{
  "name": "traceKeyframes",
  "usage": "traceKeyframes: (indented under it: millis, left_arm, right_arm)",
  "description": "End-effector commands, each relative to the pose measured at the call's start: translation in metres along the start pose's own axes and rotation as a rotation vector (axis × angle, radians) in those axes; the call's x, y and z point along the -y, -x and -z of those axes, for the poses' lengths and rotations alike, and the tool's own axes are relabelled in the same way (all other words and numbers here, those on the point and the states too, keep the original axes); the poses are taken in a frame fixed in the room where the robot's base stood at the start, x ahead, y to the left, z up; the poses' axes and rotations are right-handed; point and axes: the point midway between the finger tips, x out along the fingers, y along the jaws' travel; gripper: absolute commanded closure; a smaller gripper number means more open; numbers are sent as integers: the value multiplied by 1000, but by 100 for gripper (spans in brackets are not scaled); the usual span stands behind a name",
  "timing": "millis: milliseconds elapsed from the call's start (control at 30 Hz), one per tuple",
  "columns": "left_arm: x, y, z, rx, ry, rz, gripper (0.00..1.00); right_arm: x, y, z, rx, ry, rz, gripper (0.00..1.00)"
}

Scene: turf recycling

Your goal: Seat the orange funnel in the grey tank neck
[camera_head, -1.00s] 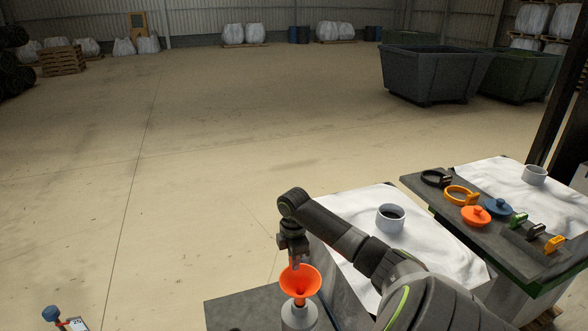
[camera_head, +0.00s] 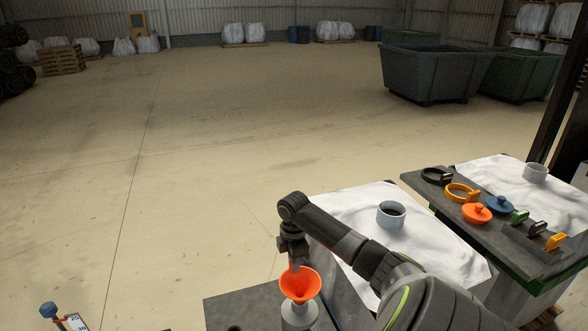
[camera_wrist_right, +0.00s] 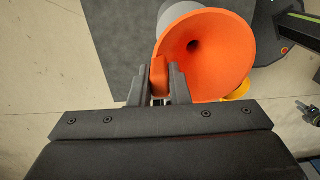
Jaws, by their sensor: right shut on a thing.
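The orange funnel (camera_head: 300,287) is upright, wide mouth up, at the bottom of the head view. The grey tank neck (camera_head: 299,317) shows directly below it; the funnel's bowl hides its opening, so I cannot tell how far the spout is in. My right gripper (camera_head: 295,266) is at the funnel's far rim. In the right wrist view its fingers (camera_wrist_right: 159,85) are shut on an orange tab at the rim of the funnel (camera_wrist_right: 215,50). A pale grey piece shows behind the funnel there. My left gripper is not in view.
A dark bench top (camera_head: 245,309) lies around the neck. To the right, a white-covered top holds a grey collar (camera_head: 391,214). A dark board (camera_head: 450,206) holds rings, lids and clips. A blue-knobbed gauge (camera_head: 48,310) stands at lower left. The floor ahead is clear.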

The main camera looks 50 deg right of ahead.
Motion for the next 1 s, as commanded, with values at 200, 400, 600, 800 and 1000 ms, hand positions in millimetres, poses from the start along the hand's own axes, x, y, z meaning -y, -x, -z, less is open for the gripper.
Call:
traceKeyframes:
  millis: [200,400,600,800,1000]
  left_arm:
    - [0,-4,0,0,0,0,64]
    - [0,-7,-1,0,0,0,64]
    - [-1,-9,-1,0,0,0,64]
    - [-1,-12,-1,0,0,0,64]
    - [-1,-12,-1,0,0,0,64]
  right_arm:
    - [0,-6,0,0,0,0,100]
    - [0,-12,0,0,-1,0,100]
    - [0,-16,0,0,-1,0,100]
    - [0,-22,0,0,-1,0,100]
    - [0,-22,0,0,0,0,66]
